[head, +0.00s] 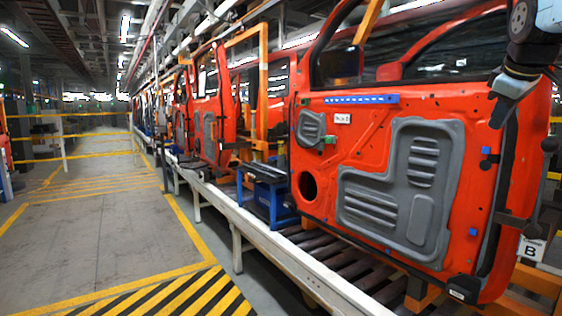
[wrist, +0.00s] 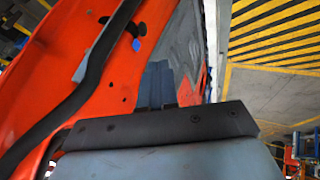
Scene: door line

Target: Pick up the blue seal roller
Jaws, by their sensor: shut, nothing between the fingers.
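I cannot pick out a blue seal roller with certainty in either view. A blue strip with a row of small holes (head: 361,99) lies along the upper part of the red door panel (head: 388,118), but I cannot tell that it is a roller. My gripper (head: 497,114) is at the right of the head view, in front of the door's right edge. It is shut and empty. In the wrist view the gripper fingers (wrist: 160,84) point toward the door's inner side, close to its dark edge seal (wrist: 95,58).
The door stands on a roller conveyor with a white rail (head: 262,236). More red doors (head: 212,112) follow behind. A tag marked B (head: 531,248) hangs at the right. The grey aisle (head: 98,225) at left is clear.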

